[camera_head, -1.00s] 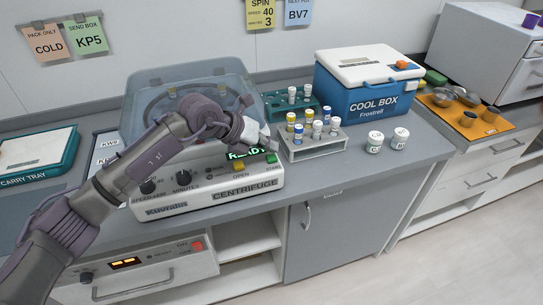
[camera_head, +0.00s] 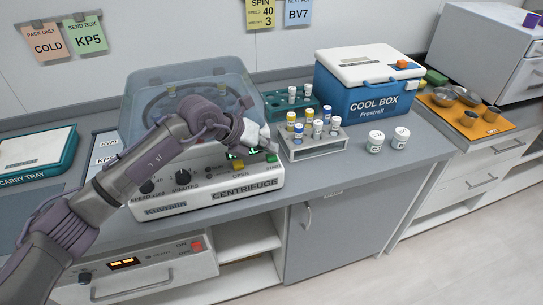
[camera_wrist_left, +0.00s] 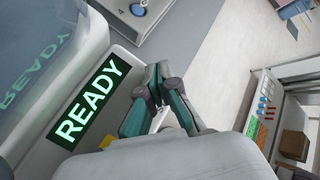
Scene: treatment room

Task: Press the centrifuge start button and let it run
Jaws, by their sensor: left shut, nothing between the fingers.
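The centrifuge (camera_head: 160,207) stands on the counter with its clear lid (camera_head: 180,82) down. Its display (camera_head: 236,154) is lit green and partly hidden by my arm; in the left wrist view the display (camera_wrist_left: 88,103) reads READY. The green START button (camera_head: 271,158) is at the right end of the panel, with the yellow OPEN button (camera_head: 239,168) to its left. My left gripper (camera_head: 268,146) is shut and empty, with its tips just above the START button; contact cannot be told. In the left wrist view the gripper (camera_wrist_left: 158,78) hides the START button. My right gripper is not in view.
A grey rack (camera_head: 312,151) of capped tubes stands close to the right of the gripper, with a green rack (camera_head: 291,107) behind. Two white jars (camera_head: 375,145) and a blue cool box (camera_head: 362,99) are farther right. A carry tray (camera_head: 40,155) lies left.

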